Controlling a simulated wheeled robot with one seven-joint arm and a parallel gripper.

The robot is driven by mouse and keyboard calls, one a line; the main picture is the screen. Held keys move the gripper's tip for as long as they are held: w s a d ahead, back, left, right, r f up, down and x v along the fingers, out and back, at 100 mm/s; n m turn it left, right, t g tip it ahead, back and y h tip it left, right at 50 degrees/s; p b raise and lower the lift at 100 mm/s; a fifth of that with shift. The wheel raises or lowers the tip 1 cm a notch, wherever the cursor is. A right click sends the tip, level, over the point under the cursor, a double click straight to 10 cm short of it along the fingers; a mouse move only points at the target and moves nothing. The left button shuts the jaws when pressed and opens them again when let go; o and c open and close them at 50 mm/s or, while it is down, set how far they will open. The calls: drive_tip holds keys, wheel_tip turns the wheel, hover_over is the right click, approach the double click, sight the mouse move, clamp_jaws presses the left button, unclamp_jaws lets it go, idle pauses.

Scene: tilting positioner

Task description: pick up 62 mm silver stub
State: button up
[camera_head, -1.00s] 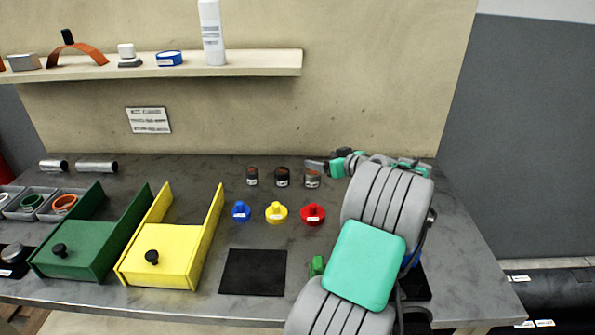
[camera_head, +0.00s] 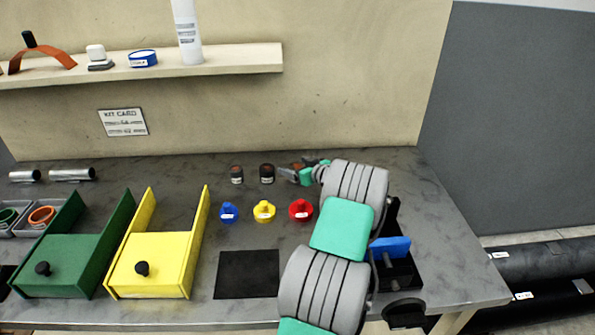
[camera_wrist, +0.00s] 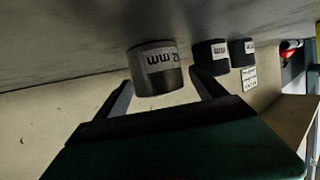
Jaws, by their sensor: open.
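The silver stub (camera_wrist: 157,75) is a short grey cylinder with a darker band and a white label that appears upside down and seems to read 62 mm. In the wrist view it stands between the two open fingers of my gripper (camera_wrist: 161,78), and I cannot tell whether either finger touches it. In the head view my gripper (camera_head: 292,172) is at the right end of the row of stubs at the back of the bench, and it largely hides this stub.
Two more labelled stubs, the middle one (camera_head: 267,173) and the left one (camera_head: 236,174), stand left of my gripper. Blue (camera_head: 229,212), yellow (camera_head: 264,211) and red (camera_head: 301,210) knobbed pieces sit in front. A black mat (camera_head: 247,274) lies nearer.

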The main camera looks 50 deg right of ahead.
drive_tip(key=shift+x, duration=1.05)
drive_tip(key=shift+c, duration=0.5)
clamp_jaws()
drive_tip(key=shift+r, duration=0.2)
